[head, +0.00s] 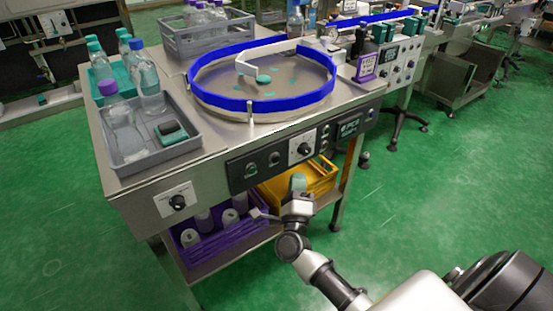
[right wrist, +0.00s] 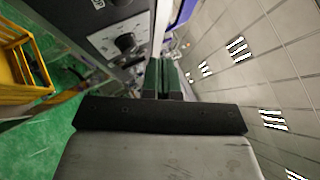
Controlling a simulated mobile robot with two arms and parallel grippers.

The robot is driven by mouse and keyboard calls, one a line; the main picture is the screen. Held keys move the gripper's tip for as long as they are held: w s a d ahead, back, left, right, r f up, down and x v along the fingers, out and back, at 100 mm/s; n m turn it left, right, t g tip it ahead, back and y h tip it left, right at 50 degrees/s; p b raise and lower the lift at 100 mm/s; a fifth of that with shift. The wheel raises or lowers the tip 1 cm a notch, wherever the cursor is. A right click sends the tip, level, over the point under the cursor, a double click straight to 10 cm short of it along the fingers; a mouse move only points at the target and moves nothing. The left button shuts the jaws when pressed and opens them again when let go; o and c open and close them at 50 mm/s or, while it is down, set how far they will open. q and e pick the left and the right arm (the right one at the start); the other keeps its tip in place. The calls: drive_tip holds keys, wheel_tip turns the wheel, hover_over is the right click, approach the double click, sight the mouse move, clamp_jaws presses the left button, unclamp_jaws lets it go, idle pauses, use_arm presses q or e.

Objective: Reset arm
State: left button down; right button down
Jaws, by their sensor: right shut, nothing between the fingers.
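My right arm comes in from the lower right of the head view. Its gripper (head: 298,182) is in front of the machine's front panel, below the knobs and over the yellow crate's area. In the right wrist view the two dark green fingers (right wrist: 161,76) are together, with nothing held between them. The front panel (right wrist: 112,35) with a black knob (right wrist: 125,42) shows beside the fingers there. I cannot tell whether the fingertips touch anything. My left gripper is in neither view.
The steel machine table carries a round turntable with a blue rim (head: 262,103), and a grey tray (head: 182,148) with bottles. A yellow crate (head: 320,178) and a purple crate (head: 206,246) with bottles sit on the lower shelf. Green floor (head: 440,190) is clear at the right.

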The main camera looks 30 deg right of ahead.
idle(0.6)
